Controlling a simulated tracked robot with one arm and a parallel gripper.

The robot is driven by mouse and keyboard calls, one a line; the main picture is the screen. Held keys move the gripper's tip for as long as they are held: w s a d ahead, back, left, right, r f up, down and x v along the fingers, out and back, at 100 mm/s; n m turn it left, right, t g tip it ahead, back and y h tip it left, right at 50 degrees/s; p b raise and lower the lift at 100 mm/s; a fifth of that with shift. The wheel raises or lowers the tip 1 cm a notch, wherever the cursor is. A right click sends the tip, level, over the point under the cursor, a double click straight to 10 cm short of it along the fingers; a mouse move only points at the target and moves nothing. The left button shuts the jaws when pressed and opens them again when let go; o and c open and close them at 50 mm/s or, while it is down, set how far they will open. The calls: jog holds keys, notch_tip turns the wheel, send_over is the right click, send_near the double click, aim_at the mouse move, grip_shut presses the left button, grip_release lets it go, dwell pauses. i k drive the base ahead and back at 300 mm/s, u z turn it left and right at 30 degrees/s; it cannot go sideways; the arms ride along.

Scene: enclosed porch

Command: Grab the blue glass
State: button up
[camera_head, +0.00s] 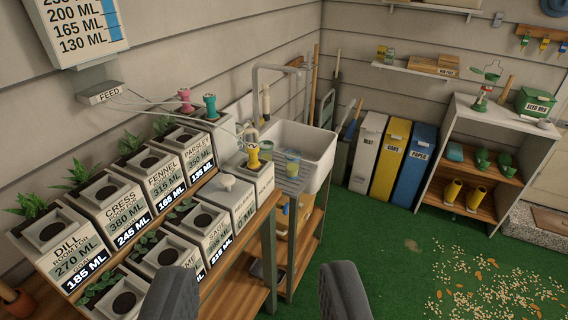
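A small glass (293,162), bluish with a yellow-green tint, stands on the ribbed drainboard beside the sink (306,143), near the middle of the view. It is small here, so I cannot tell what it holds. My gripper (258,283) shows at the bottom as two dark grey fingers set wide apart, open with nothing between them. The glass is well ahead of and above the fingertips in the picture, apart from them.
Labelled planter boxes (123,206) fill the wooden bench at left; a yellow-topped piece (253,156) stands just left of the glass. A tall faucet (254,92) rises behind. Bins (391,158) and a shelf unit (437,188) stand right. Green floor is open, with spilled seeds (500,285).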

aim_at(293, 165)
jog(key=z, duration=0.35)
jog(key=i, duration=1)
jog(key=z, duration=0.5)
jog(key=i, duration=0.85)
